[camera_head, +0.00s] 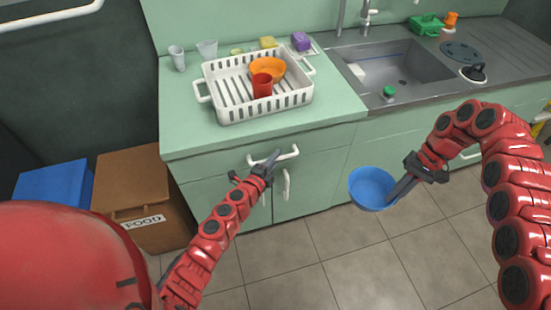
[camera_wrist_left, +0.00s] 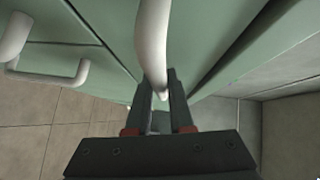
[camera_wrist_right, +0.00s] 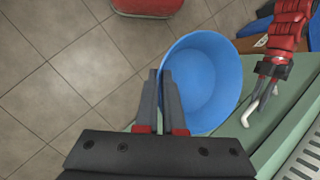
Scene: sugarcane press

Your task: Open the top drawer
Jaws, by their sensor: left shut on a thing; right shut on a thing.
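The top drawer (camera_head: 322,162) is in the green cabinet under the counter and looks closed in the head view. Its white handle (camera_head: 291,153) runs along the drawer front. My left gripper (camera_head: 271,162) is at this handle. In the left wrist view its fingers (camera_wrist_left: 161,95) are shut on the white handle (camera_wrist_left: 152,40), one finger on each side. My right gripper (camera_head: 396,196) is shut on the rim of a blue bowl (camera_head: 369,186), held in the air right of the drawer. The bowl also shows in the right wrist view (camera_wrist_right: 210,80).
A white dish rack (camera_head: 270,112) with an orange bowl (camera_head: 267,69) and red cup (camera_head: 262,86) stands on the counter. The sink (camera_head: 392,70) is to the right. A food box (camera_head: 140,185) and blue box (camera_head: 55,183) stand left of the cabinet. Tiled floor in front is clear.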

